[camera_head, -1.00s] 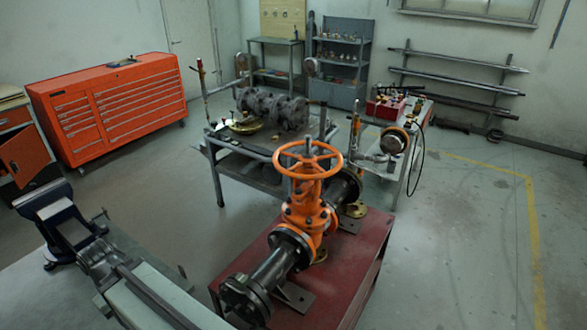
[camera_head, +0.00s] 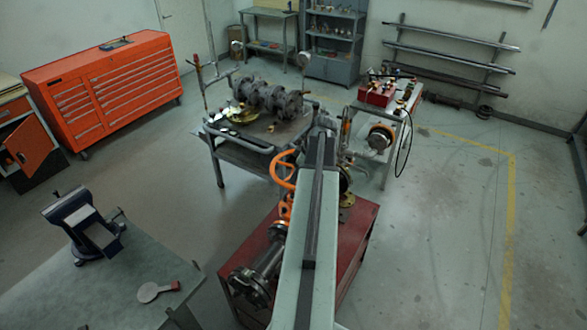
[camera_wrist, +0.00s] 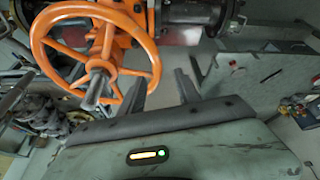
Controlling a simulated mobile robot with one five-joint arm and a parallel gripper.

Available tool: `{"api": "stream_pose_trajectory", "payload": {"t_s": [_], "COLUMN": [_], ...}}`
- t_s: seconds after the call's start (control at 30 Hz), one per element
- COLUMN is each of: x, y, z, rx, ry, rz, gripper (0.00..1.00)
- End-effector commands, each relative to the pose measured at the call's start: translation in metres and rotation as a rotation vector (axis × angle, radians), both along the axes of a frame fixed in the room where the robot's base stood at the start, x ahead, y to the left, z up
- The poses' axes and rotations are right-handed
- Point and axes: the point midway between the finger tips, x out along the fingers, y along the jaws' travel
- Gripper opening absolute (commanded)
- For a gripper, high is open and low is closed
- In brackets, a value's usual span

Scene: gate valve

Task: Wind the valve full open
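The orange handwheel (camera_wrist: 122,18) fills the upper left of the wrist view, with its grey stem (camera_wrist: 96,88) sticking up at the hub. In the head view only the left part of the handwheel (camera_head: 283,170) shows; my arm hides the rest of the valve. My gripper (camera_wrist: 161,84) is open and empty, its two dark fingers apart at the right side of the wheel. The left finger overlaps the wheel's lower right rim in the picture; I cannot tell whether they touch. The gripper is not visible in the head view.
The valve's dark flanged pipe (camera_head: 250,285) lies on a red stand (camera_head: 353,235). A cart (camera_head: 235,155) with machine parts stands behind it. A bench (camera_head: 95,295) with a vise (camera_head: 85,225) is at the left. Open floor (camera_head: 445,240) lies to the right.

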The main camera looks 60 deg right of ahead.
Motion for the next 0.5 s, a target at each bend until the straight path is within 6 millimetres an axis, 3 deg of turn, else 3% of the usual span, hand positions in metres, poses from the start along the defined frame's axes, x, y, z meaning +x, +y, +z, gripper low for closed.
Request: {"api": "stream_pose_trajectory", "payload": {"t_s": [0.1,0.27,0.5], "x": [-0.013,-0.012,-0.001], "y": [-0.011,-0.011,-0.011], "z": [0.006,0.000,-0.031], "rx": [-0.012,-0.013,-0.013], "ry": [-0.010,-0.010,-0.010], "rz": [0.003,0.006,0.005], "gripper": [0.40,0.40,0.40]}}
